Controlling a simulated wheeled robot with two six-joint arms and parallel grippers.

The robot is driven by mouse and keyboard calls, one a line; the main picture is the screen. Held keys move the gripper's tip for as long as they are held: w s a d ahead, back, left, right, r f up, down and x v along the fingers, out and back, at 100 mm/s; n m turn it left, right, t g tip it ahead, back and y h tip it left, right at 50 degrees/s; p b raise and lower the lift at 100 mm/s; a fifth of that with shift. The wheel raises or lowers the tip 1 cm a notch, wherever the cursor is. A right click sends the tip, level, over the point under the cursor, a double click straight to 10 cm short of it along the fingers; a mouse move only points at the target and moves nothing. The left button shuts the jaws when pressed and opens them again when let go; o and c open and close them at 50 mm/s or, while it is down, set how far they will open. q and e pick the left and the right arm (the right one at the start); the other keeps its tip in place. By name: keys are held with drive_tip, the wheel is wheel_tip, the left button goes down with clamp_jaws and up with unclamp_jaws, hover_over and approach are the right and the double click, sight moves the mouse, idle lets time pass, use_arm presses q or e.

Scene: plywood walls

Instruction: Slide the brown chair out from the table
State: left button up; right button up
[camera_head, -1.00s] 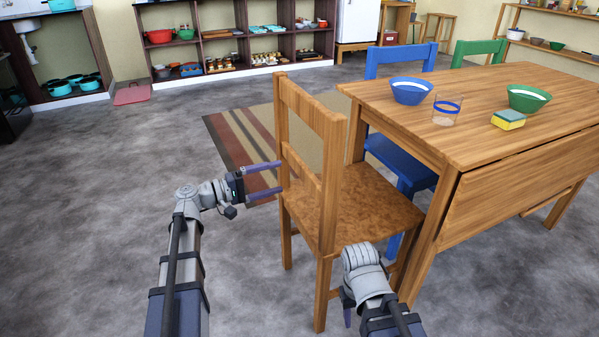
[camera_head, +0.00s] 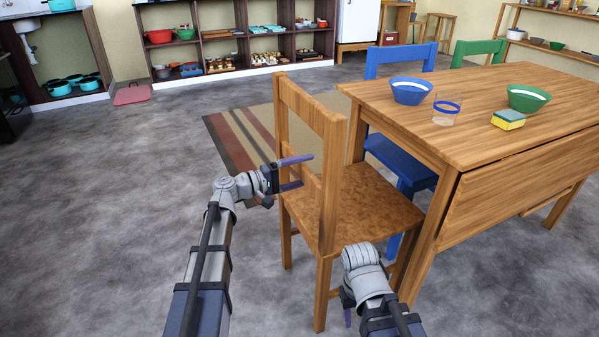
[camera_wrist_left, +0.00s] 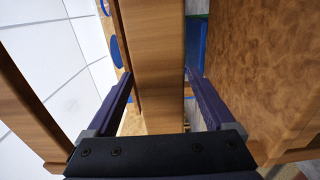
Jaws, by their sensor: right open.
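The brown chair (camera_head: 372,205) stands at the left end of the wooden table (camera_head: 480,115), its seat near the table's edge and its backrest to the left. My left gripper (camera_head: 306,170) is at the backrest, with one finger above and one below the lower back slat. In the left wrist view the slat (camera_wrist_left: 157,45) runs between the two spread fingers, with a gap beside it, so the gripper looks open around it. My right gripper (camera_head: 347,304) is low in front of the chair, apart from the slat and mostly hidden by its own wrist.
A blue chair (camera_head: 405,165) and a green chair (camera_head: 478,48) stand behind the table. Bowls, a glass and a sponge (camera_head: 508,119) sit on the tabletop. A striped rug (camera_head: 235,140) lies behind the brown chair. The grey floor (camera_head: 110,200) to the left is clear.

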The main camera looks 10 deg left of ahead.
use_arm(q)
clamp_jaws()
idle(0.5)
